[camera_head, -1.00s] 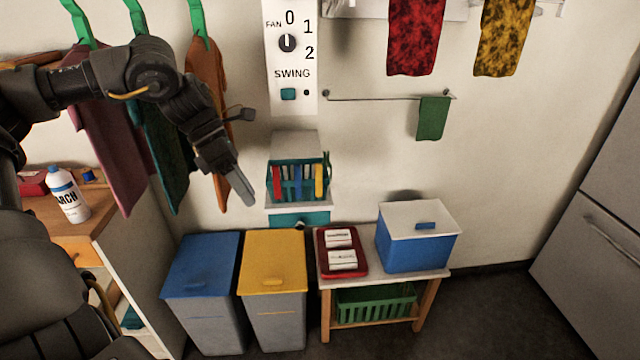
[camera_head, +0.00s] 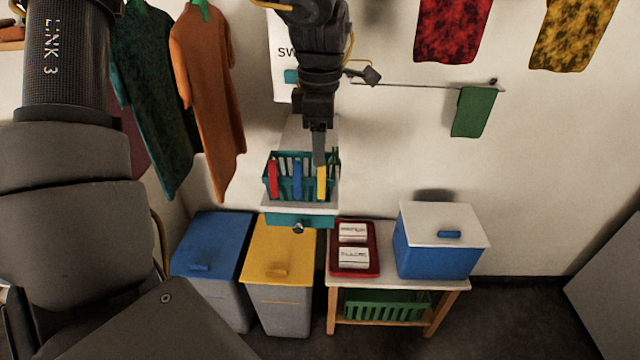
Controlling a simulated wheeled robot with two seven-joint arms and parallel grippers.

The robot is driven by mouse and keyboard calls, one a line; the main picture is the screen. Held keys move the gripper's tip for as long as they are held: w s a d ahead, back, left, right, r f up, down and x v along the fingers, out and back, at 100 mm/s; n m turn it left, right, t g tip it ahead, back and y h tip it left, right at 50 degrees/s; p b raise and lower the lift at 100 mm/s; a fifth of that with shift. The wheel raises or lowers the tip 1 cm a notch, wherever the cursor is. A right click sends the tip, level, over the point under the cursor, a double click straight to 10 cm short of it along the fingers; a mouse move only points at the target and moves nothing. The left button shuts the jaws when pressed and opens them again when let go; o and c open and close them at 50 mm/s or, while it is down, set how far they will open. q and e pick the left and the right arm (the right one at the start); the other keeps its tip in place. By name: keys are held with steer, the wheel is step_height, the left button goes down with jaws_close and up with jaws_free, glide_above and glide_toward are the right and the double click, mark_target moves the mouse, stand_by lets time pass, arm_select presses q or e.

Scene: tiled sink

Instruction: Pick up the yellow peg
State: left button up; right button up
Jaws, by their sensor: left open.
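The yellow peg (camera_head: 321,183) hangs on the front rim of a teal basket (camera_head: 284,188), at its right end. A blue peg (camera_head: 297,180) and a red peg (camera_head: 273,179) hang on the same rim to its left. My left gripper (camera_head: 319,160) points down just above the yellow peg, its fingers seen nearly edge-on. It is open, and I cannot tell whether a finger touches the peg. The gripper hides part of the basket's back. My right gripper is not in view.
The basket stands on a small wall shelf with a teal drawer (camera_head: 297,220). Below are a blue-lidded bin (camera_head: 212,243) and a yellow-lidded bin (camera_head: 281,250). A blue box (camera_head: 436,258) with a white lid is at right. Hanging clothes (camera_head: 207,90) are at left.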

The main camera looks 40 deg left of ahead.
mark_target(322, 175)
arm_select(q)
steer(key=f, duration=0.1)
steer(key=w+f, duration=0.1)
steer(key=shift+w+d+f, duration=0.1)
steer(key=shift+w+f, duration=0.1)
steer(key=shift+f, duration=0.2)
steer(key=shift+s+f, duration=0.25)
steer(key=shift+s, duration=0.1)
step_height(322, 175, down, 5)
steer(key=shift+r+p, duration=0.1)
steer(key=shift+p, duration=0.65)
steer(key=shift+c, duration=0.5)
steer(key=c, duration=1)
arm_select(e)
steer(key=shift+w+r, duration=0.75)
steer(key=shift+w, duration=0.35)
